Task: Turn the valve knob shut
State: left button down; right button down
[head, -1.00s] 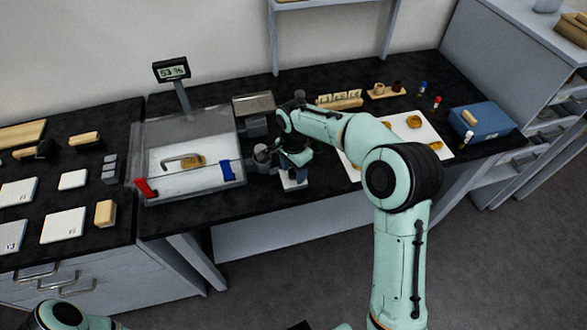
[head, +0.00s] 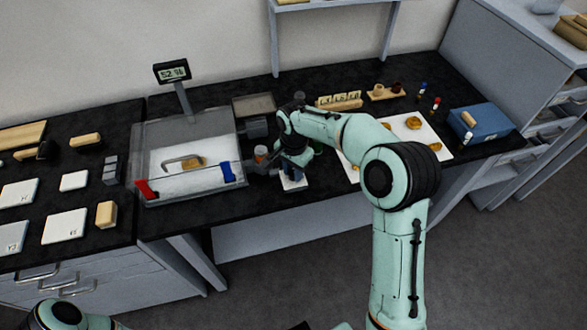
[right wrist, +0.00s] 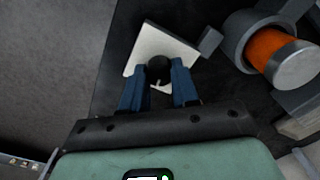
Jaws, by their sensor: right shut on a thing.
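The valve knob (right wrist: 158,67) is a dark round knob with a small pale mark, above a white square plate (right wrist: 150,45) in the right wrist view. My right gripper (right wrist: 158,88) has its two blue fingers on either side of the knob and is shut on it. In the head view my right gripper (head: 291,172) points down at the white plate (head: 293,184), and it hides the knob. The display (head: 172,71) stands on a post behind the clear-walled chamber (head: 140,192) and seems to read 52 %. My left gripper is out of view.
An orange and grey cylinder (right wrist: 268,50) sits close to the right of the knob; it also shows in the head view (head: 261,153). The chamber holds a gilt piece (head: 192,163) and red and blue clips. A white board (head: 436,137) with gilt pieces lies right.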

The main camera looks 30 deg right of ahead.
jog(key=n+p, duration=0.1)
jog(key=n, duration=0.7)
jog(key=shift+w+p, duration=0.1)
jog(key=shift+p, duration=0.2)
jog(key=n, duration=0.4)
jog(key=shift+p, duration=0.35)
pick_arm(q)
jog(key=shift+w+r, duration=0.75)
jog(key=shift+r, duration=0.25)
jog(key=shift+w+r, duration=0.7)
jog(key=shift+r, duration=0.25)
pick_arm(e)
jog(key=shift+n, duration=1.8)
pick_arm(q)
jog(key=shift+p, duration=0.3)
pick_arm(e)
jog(key=shift+a, duration=0.1)
jog(key=c, duration=0.8)
grip_release()
jog(key=shift+c, duration=0.2)
jog(key=shift+r, duration=0.1)
